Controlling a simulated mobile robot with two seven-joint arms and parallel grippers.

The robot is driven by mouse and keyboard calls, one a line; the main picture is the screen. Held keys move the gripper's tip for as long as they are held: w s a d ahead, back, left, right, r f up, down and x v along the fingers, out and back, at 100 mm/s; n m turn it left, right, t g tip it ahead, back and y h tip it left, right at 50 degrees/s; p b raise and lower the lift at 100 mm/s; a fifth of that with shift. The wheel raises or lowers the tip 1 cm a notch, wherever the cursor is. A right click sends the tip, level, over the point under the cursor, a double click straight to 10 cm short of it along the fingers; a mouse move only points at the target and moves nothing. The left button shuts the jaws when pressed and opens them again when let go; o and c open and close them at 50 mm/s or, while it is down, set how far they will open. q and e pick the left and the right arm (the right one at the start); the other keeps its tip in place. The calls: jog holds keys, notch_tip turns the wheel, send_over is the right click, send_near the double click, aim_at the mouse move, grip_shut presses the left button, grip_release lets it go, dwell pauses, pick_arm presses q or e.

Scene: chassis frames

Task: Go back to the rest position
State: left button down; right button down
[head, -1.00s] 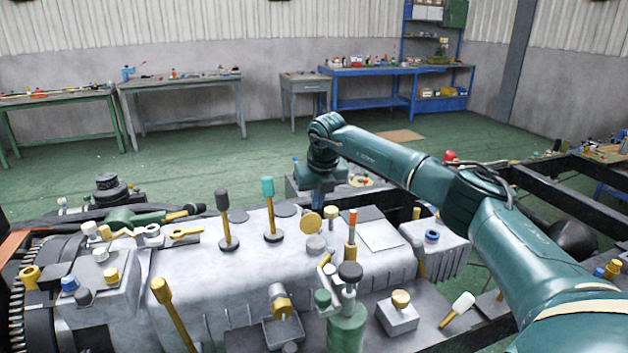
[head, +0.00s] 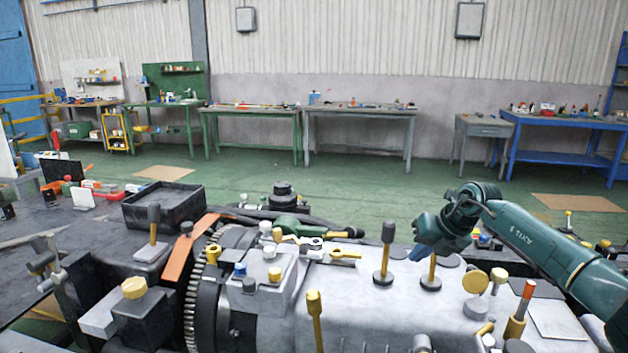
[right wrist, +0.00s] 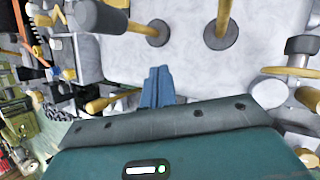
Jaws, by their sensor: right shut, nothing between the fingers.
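My right gripper (head: 420,252) is above the grey machine housing (head: 350,300) in the head view, with its arm coming in from the right. Its blue fingers (right wrist: 157,86) are together and empty in the right wrist view. A dark-knobbed lever (head: 386,248) stands just left of the gripper. A second lever (head: 432,272) shows only its stem and base, its top hidden by the gripper. Two lever stems also rise beyond the fingers in the right wrist view, and I cannot tell whether anything touches. My left gripper is not in view.
The toothed ring (head: 205,280) and a black open tray (head: 163,205) are left of the housing. A yellow disc (head: 475,281) and an orange-tipped handle (head: 522,305) stand to its right. Workbenches line the far wall, with open green floor (head: 330,190) before them.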

jog(key=s+a+f+t+y, duration=0.1)
jog(key=s+a+f+y, duration=0.15)
jog(key=a+y, duration=0.75)
jog(key=s+a+r+m+t, duration=0.2)
jog(key=s+a+m+t, duration=0.1)
jog(key=a, duration=0.3)
jog(key=s+a+r+m+t, duration=0.2)
jog(key=s+a+m+t, duration=0.15)
jog(key=a, duration=0.25)
jog(key=s+d+f+m+t+h, duration=0.1)
jog(key=s+d+f+m+h, duration=0.5)
jog(key=m, duration=0.5)
jog(key=s+d+f+m+t+h, duration=0.1)
jog(key=s+d+f+m+h, duration=0.4)
jog(key=d+m+h, duration=0.55)
jog(key=s+d+f+m+g+y, duration=0.1)
jog(key=s+f+m+g, duration=0.3)
jog(key=s, duration=0.8)
jog(key=s+d+f+m+g+y, duration=0.15)
jog(key=s+f+g, duration=0.45)
jog(key=s, duration=0.6)
jog(key=w+a+f+t+y+p, duration=0.2)
jog(key=w+a+f+t+y, duration=0.1)
jog(key=w+a+t, duration=0.3)
jog(key=shift+a+n, duration=0.45)
jog(key=shift+a, duration=0.35)
jog(key=shift+a, duration=0.1)
